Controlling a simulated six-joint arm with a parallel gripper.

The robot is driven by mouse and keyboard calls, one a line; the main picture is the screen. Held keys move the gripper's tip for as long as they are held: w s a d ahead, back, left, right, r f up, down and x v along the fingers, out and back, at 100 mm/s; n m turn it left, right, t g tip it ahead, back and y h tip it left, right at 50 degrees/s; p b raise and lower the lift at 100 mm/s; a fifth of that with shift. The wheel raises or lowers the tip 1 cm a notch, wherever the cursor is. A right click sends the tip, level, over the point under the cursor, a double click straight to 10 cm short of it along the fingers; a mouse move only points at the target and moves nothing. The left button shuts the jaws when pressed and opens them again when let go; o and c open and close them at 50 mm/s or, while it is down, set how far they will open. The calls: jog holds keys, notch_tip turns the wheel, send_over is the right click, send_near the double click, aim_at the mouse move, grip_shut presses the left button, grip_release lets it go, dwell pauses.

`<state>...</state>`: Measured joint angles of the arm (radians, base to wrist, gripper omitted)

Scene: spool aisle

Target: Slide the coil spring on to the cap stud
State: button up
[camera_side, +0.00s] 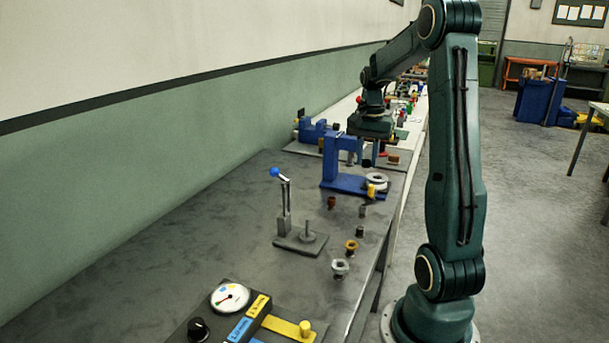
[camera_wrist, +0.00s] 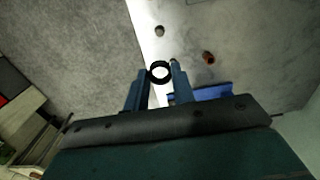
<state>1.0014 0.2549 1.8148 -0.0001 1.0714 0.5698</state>
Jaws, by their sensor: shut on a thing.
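My gripper (camera_side: 363,158) is shut on a dark ring-shaped thing, which I take to be the coil spring (camera_wrist: 160,64). In the wrist view the spring sits between the two blue fingertips, and a bright area shows through its opening. In the side view the gripper points down over the blue stand, and the spring is too small to make out clearly. A grey upright stud (camera_side: 307,229) stands on a flat base plate beside a lever with a blue knob; I cannot tell surely whether it is the cap stud. It appears bare and apart from the gripper.
A blue stand (camera_side: 345,184) with a pale ring and yellow piece is below the gripper. Several small brown, grey and brass pieces, including a brown one (camera_side: 331,202), stand along the bench's right side. A gauge panel (camera_side: 229,298) is in front. The left bench area is clear.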

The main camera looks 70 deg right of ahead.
jog(key=w+a+f, duration=0.4)
jog(key=w+f, duration=0.1)
jog(key=w, duration=0.2)
send_over(308, 235)
jog(key=f, duration=0.5)
jog(key=shift+w+d+f, duration=0.2)
jog(key=shift+d+f, duration=0.05)
jog(key=shift+f, duration=0.15)
jog(key=shift+f, duration=0.45)
jog(key=shift+f, duration=3.95)
jog(key=shift+f, duration=0.15)
jog(key=o, duration=1)
jog(key=shift+o, duration=0.2)
